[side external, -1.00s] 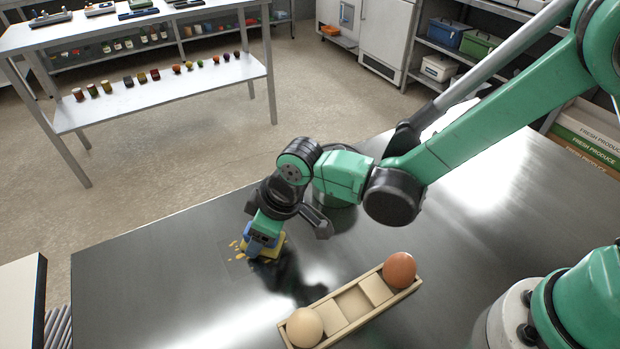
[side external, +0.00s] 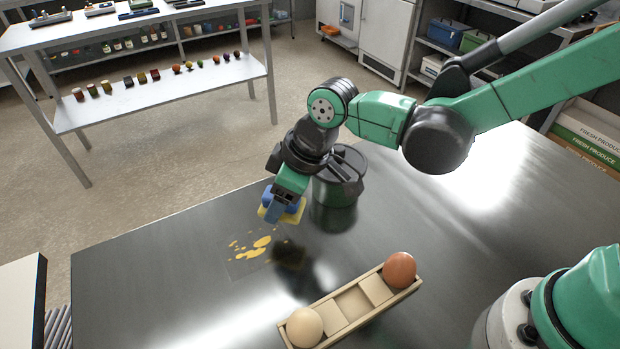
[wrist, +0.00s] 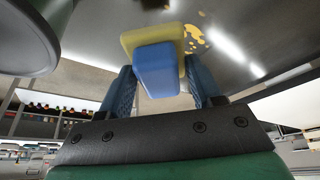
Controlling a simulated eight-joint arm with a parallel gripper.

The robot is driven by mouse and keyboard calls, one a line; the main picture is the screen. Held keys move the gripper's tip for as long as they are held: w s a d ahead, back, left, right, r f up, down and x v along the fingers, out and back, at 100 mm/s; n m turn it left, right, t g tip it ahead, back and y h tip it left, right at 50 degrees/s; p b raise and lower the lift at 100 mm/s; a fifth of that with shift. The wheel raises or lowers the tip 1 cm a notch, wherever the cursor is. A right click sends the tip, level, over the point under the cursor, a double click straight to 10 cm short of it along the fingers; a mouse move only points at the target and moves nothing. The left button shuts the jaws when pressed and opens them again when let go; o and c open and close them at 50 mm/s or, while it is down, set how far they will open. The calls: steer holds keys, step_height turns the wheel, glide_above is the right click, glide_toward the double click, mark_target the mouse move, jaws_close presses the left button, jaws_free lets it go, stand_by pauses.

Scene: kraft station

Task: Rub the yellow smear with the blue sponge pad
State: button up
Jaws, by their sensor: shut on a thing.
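The yellow smear (side external: 255,246) is a scatter of blobs and drops on the steel table, left of centre in the side view. It also shows at the top of the wrist view (wrist: 195,34). The sponge pad (side external: 281,206) has a blue block on a yellow layer. My gripper (side external: 283,200) is shut on it and holds it above the table, a little up and right of the smear. In the wrist view the blue pad (wrist: 158,66) sits between the two blue fingers, its yellow side facing the table.
A dark green canister (side external: 338,182) with a black lid stands just right of my gripper. A wooden tray (side external: 357,303) with a pale ball (side external: 304,327) and a brown ball (side external: 399,269) lies at the front.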

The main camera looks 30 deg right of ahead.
steer(key=shift+r, duration=1.05)
